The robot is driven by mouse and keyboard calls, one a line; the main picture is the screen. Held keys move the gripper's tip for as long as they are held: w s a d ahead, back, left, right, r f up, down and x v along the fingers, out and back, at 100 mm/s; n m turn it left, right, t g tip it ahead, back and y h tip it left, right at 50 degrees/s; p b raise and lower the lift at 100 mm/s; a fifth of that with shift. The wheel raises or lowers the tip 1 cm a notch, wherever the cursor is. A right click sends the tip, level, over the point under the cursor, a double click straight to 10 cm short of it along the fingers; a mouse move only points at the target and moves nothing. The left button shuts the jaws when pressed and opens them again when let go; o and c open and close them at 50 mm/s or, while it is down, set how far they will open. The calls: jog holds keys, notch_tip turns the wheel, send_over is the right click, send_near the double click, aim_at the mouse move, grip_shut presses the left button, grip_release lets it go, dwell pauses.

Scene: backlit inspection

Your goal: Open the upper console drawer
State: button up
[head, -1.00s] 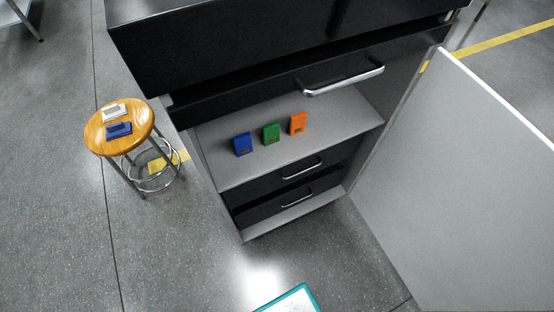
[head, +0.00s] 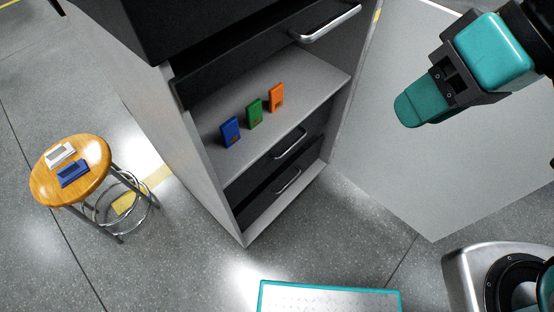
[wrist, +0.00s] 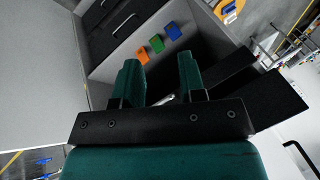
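The console is a black-and-grey cabinet with a wide black upper drawer (head: 240,58) under its top. This drawer stands a little forward, with a dark gap above its front. Its silver bar handle (head: 328,24) is near the top of the head view. My gripper (head: 408,110), with teal fingers, is to the right of and below the handle in the head view, apart from it. In the wrist view my gripper (wrist: 158,78) has its fingers spread. A bit of silver handle (wrist: 169,98) shows in the gap between them, beyond the fingers; the rest is hidden.
A shelf below holds a blue box (head: 230,132), a green box (head: 254,113) and an orange box (head: 277,97). Two smaller drawers (head: 262,163) sit under it. An open grey door (head: 400,170) stands at right. A wooden stool (head: 45,183) is at left. Floor between is clear.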

jog(key=w+a+f+m+t+y+b, duration=0.1)
jog(key=w+f+m+y+b, duration=0.15)
jog(key=f+b, duration=0.65)
jog(key=w+a+f+m+t+y+b, duration=0.1)
jog(key=w+f+m+t+b, duration=0.15)
jog(key=f+b, duration=0.75)
jog(key=w+a+f+m+y+b, duration=0.1)
jog(key=w+a+f+b, duration=0.15)
jog(key=f+b, duration=0.65)
jog(key=m+t+y+b, duration=0.2)
jog(key=m+t+b, duration=0.45)
jog(key=b, duration=0.45)
send_near(288, 148)
jog(key=shift+m+g, duration=0.45)
jog(key=shift+g, duration=0.05)
jog(key=shift+b+x, duration=0.6)
jog(key=shift+x, duration=4.45)
jog(key=shift+w+d, duration=0.15)
jog(key=shift+w, duration=0.05)
grip_shut()
